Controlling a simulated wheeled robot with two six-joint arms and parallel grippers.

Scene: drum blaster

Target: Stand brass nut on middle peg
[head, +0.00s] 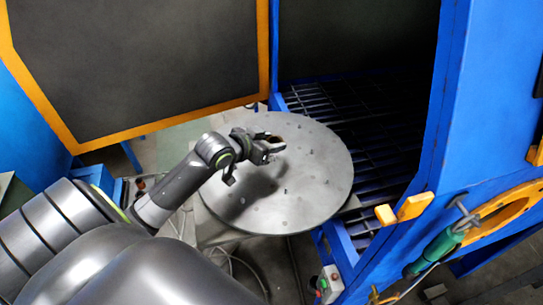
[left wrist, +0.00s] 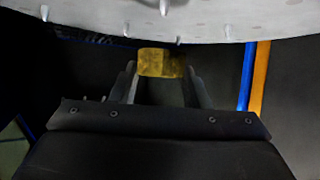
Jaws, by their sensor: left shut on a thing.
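My left gripper (head: 271,146) is over the upper left part of a round grey turntable (head: 325,150). In the left wrist view its two fingers (left wrist: 162,72) are shut on the brass nut (left wrist: 159,63), a yellowish block between the fingertips. In the head view the nut is mostly hidden by the gripper. Several short metal pegs stand up from the turntable; one peg (head: 285,190) shows near its middle. In the left wrist view pegs (left wrist: 164,8) show along the turntable's edge. I cannot tell which is the middle peg. My right gripper is not in view.
An orange-framed dark door (head: 140,60) stands open behind the turntable. A blue cabinet (head: 455,110) with a dark slatted floor (head: 390,115) is to the right. A yellow handle (head: 404,208) and a green-handled tool (head: 440,248) are at the lower right.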

